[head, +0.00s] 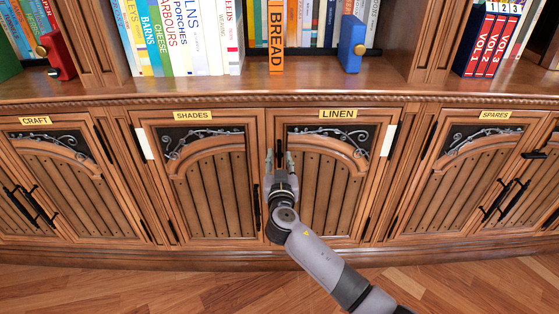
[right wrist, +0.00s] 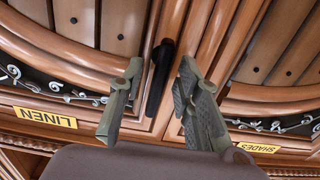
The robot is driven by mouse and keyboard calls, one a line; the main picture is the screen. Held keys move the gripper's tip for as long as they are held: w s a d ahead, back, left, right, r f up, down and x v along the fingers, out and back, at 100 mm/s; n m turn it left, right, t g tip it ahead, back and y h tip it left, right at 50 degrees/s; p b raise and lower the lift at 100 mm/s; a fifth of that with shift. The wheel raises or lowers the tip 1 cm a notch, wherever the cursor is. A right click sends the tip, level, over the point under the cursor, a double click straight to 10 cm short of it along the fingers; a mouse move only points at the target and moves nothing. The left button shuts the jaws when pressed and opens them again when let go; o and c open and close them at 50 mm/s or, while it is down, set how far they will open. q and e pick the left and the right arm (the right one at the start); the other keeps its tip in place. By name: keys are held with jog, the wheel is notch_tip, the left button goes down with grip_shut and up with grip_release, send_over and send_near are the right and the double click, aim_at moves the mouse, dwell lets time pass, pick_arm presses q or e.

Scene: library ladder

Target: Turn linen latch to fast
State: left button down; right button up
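The linen door (head: 322,190) is a brown panelled cabinet door with a yellow LINEN label (head: 338,114); the label also shows upside down in the right wrist view (right wrist: 45,117). Its latch (right wrist: 158,78) is a slim black bar near the door's edge, lying roughly along the edge and slightly tilted in that view. My right gripper (head: 280,156) is in front of the latch, pointing at the door. In the right wrist view its fingers (right wrist: 157,100) are apart, one on each side of the latch, with gaps visible. My left gripper is out of view.
The shades door (head: 205,190) adjoins on the left, with a black handle (head: 256,207) near its edge. Craft (head: 75,190) and spares (head: 470,185) doors stand further out. A shelf edge (head: 200,92) with books above juts over the doors. The wooden floor (head: 130,288) in front is clear.

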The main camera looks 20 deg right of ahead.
grip_shut()
dwell(0.3)
